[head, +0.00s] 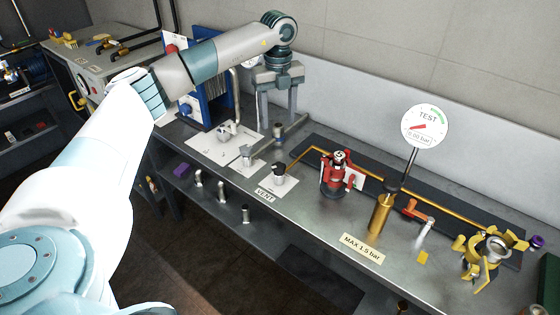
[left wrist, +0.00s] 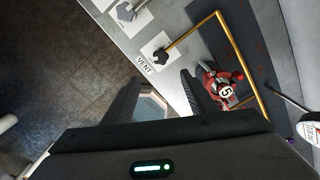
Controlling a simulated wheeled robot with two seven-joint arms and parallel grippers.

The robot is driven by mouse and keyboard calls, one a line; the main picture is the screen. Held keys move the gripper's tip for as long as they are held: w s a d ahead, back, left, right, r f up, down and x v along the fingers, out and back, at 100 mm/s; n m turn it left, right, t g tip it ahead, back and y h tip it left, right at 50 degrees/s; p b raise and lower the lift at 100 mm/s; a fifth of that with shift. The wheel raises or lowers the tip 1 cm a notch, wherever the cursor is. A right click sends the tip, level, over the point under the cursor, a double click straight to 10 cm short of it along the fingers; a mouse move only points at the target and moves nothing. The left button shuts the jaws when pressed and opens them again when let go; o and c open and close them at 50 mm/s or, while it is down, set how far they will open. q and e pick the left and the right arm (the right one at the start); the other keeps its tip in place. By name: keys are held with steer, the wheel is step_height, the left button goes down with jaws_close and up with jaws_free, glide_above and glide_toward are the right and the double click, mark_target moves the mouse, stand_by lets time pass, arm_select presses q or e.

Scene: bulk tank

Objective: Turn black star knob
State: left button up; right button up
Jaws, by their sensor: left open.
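A dark knob (head: 278,168) stands on a small white plate beside the VENT label (head: 265,194); it also shows in the left wrist view (left wrist: 161,53). I cannot tell surely which is the black star knob. My left gripper (head: 278,118) is open and empty, fingers pointing down above the back of the bench. In the left wrist view its fingers (left wrist: 160,82) are apart, with the VENT label between and beyond them. My right gripper is not in view.
A red valve (head: 335,178), a brass pipe (head: 372,182), a brass cylinder (head: 379,215) with a TEST gauge (head: 427,127), and a yellow clamp (head: 487,258) stand to the right. The bench front by the MAX label (head: 361,248) is mostly clear.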

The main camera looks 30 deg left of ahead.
arm_select(q)
steer(key=shift+f, duration=0.15)
steer(key=p, duration=0.7)
glide_toward(279, 166)
step_height(279, 166, down, 7)
steer(key=shift+f, duration=0.7)
steer(key=c, duration=1.1)
